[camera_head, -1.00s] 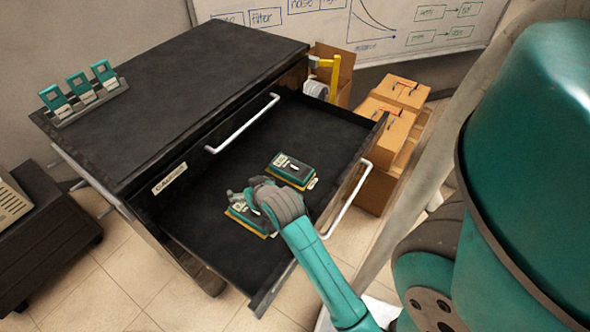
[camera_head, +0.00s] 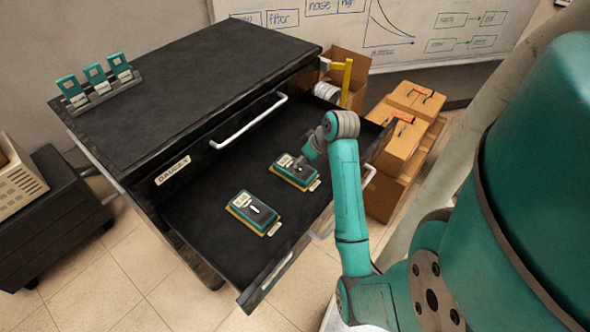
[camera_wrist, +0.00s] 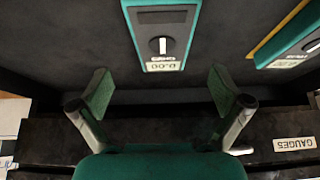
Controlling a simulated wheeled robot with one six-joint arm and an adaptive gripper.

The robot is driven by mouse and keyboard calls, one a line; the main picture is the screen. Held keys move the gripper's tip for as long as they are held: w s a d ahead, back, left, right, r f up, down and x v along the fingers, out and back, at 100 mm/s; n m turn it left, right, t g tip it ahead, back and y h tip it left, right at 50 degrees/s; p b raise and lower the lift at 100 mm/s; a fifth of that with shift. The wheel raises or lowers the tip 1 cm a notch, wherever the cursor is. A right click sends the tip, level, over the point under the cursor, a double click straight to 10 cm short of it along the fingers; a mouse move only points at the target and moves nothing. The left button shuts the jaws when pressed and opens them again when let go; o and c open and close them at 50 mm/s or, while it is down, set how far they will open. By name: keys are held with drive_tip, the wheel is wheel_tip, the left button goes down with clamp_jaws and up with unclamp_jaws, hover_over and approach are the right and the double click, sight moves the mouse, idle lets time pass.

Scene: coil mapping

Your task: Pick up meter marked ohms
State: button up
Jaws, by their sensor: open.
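Two teal and black meters with yellow edges lie flat in the open drawer (camera_head: 215,222). The far meter (camera_head: 294,171) has my gripper (camera_head: 303,160) over its right side in the head view. The near meter (camera_head: 253,212) lies clear of the gripper. In the wrist view, the far meter (camera_wrist: 161,38) is centred ahead of my open, empty gripper (camera_wrist: 158,92), with its dial and tag towards the fingers. The near meter (camera_wrist: 292,42) is cut off at the right edge. The lettering on both tags is too small to read surely.
The black cabinet (camera_head: 190,85) stands behind the drawer, with a white handle (camera_head: 250,122). A rack (camera_head: 104,91) with several teal devices sits on top. Cardboard boxes (camera_head: 395,150) stand right of the drawer. Bare drawer floor surrounds the meters.

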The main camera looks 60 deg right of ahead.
drive_tip(key=shift+a+x, duration=0.2)
drive_tip(key=shift+x, duration=2.9)
drive_tip(key=shift+s, duration=0.1)
drive_tip(key=c, duration=1.5)
drive_tip(key=shift+o, duration=0.2)
